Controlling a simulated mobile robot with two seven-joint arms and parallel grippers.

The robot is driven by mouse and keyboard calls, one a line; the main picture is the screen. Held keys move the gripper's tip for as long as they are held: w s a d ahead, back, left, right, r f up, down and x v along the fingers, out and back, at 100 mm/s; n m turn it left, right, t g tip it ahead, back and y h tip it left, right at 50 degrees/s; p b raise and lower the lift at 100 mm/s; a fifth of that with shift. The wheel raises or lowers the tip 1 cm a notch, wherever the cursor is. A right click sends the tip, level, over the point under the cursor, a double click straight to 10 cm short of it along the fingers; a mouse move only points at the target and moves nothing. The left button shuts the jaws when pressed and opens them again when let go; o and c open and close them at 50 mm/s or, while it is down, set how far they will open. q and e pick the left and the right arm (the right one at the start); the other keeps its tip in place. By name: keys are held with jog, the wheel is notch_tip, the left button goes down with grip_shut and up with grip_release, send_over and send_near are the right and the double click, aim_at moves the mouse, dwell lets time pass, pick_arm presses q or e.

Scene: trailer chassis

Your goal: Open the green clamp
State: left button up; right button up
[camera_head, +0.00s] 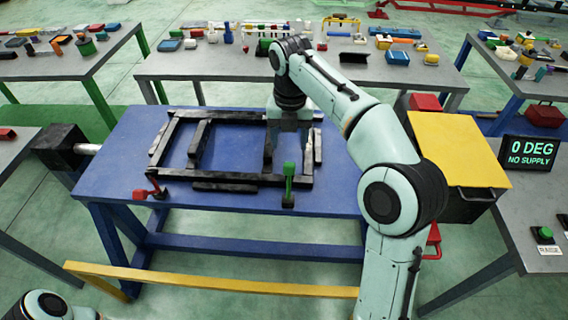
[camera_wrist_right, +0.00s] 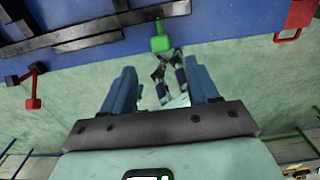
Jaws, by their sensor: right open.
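The green clamp (camera_head: 289,184) sits at the front edge of the blue table, by the front bar of the black chassis frame (camera_head: 215,178). Its green handle stands upright in the head view. In the right wrist view the green clamp (camera_wrist_right: 160,43) lies just beyond the fingers, roughly centred between them. My right gripper (camera_head: 287,150) is above the frame, behind the clamp in the picture. Its two fingers are apart and empty in the wrist view (camera_wrist_right: 160,72), with no contact visible. My left gripper is out of view; only a bit of my left arm shows at bottom left.
A red clamp (camera_head: 152,188) sits at the table's front left, with its handle to the side. A yellow-topped black cabinet (camera_head: 455,150) stands right of the table. A screen (camera_head: 529,154) reads "0 DEG NO SUPPLY". A yellow rail (camera_head: 210,282) crosses low in front.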

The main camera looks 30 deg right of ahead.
aim_at(290, 165)
jog(key=f, duration=0.3)
jog(key=f+b, duration=0.1)
jog(key=f, duration=0.3)
jog(key=f+b, duration=0.1)
jog(key=f, duration=0.3)
jog(key=shift+s+f, duration=0.1)
jog(key=shift+s, duration=0.2)
jog(key=shift+w+f, duration=0.25)
jog(key=shift+f, duration=0.4)
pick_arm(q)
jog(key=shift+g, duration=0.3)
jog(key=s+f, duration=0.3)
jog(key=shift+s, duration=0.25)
pick_arm(e)
grip_shut()
